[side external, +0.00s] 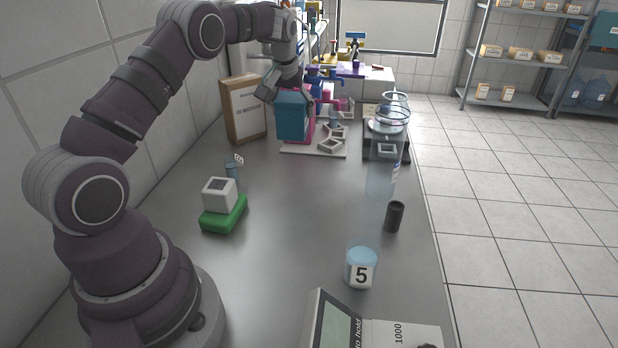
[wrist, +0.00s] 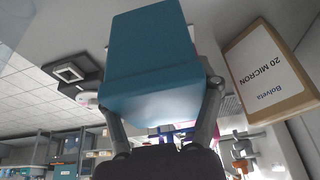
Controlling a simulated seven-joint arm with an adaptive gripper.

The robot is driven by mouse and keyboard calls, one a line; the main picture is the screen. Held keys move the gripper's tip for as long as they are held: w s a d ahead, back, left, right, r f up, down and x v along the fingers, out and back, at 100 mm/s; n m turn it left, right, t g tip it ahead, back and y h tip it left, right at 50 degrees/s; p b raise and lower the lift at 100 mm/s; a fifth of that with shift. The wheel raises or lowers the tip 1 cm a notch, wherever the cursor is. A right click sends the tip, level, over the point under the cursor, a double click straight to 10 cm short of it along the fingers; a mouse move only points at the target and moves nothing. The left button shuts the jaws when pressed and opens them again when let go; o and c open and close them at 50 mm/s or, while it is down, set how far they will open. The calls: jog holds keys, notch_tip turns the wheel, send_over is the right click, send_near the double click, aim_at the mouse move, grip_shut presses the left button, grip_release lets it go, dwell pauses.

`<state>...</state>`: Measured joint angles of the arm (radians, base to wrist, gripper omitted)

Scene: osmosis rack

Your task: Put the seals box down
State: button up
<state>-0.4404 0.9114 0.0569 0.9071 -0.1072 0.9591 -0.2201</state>
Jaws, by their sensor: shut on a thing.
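The seals box, which I take to be the teal box (side external: 292,122), is at the far part of the bench. It also fills the upper middle of the wrist view (wrist: 148,42). My gripper (side external: 284,92) is shut on it, and in the wrist view the fingers (wrist: 164,100) press on either side of its near end. In the side external view the box hangs below the gripper, in front of a pink piece of equipment (side external: 312,124). I cannot tell whether its bottom touches anything. A pale rack base (side external: 310,153) lies beneath and beside it.
A cardboard filter box (side external: 244,108) stands close to the left of the teal box. A clear cylinder (side external: 381,178) and a black cylinder (side external: 394,217) stand to the right. A white cube (side external: 220,194) sits on a green block (side external: 223,214). The middle of the bench (side external: 300,215) is clear.

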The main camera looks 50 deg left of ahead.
notch_tip(320, 180, down, 10)
jog(key=shift+a+r, duration=0.1)
jog(key=shift+a, duration=0.05)
jog(key=o, duration=1.3)
jog(key=shift+c, duration=0.2)
